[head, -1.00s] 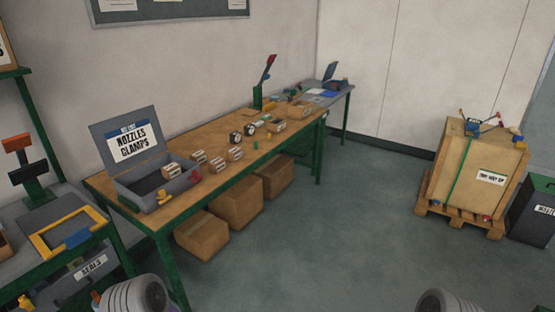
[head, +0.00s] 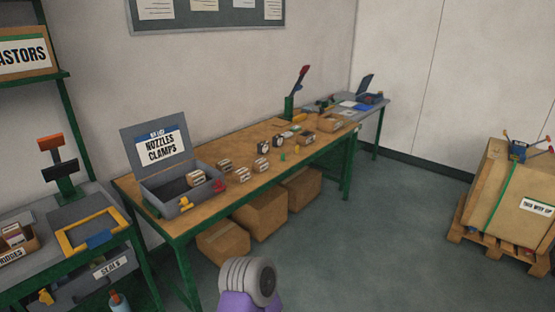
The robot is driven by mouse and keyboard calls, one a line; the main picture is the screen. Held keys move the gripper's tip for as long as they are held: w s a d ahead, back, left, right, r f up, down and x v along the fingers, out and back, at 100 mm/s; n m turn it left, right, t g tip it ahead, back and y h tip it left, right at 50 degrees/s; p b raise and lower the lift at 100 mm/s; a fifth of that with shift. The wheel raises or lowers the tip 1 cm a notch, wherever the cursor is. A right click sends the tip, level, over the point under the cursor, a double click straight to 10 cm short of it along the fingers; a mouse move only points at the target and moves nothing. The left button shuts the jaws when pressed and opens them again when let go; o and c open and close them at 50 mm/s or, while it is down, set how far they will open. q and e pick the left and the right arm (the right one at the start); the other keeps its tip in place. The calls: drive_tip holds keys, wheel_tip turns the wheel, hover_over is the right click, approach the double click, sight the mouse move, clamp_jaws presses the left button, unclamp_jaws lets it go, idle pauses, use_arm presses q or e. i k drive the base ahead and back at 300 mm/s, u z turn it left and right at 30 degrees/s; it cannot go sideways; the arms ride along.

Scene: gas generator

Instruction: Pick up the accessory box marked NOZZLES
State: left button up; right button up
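An open grey case (head: 170,208) stands at the near left end of the wooden workbench. Its raised lid carries a label (head: 160,147) reading NOZZLES and CLAMPS. One small labelled box (head: 196,178) sits at the right part of the case's inside. More small labelled boxes stand on the bench to the right of the case: one (head: 224,166) behind, one (head: 241,174) nearer the front edge and one (head: 261,165) farther right. Their labels are too small to read, so I cannot tell which is marked NOZZLES. Neither of my grippers is in view.
The workbench (head: 205,213) has cardboard boxes (head: 264,218) under it. A grey bench (head: 52,256) with a yellow frame stands at left. A crate (head: 505,205) on a pallet stands at right. The floor (head: 385,235) between is clear.

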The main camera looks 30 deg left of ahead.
sight(260, 165)
drive_tip(key=u, duration=0.3)
drive_tip(key=i, duration=1.9)
drive_tip(key=u, duration=0.8)
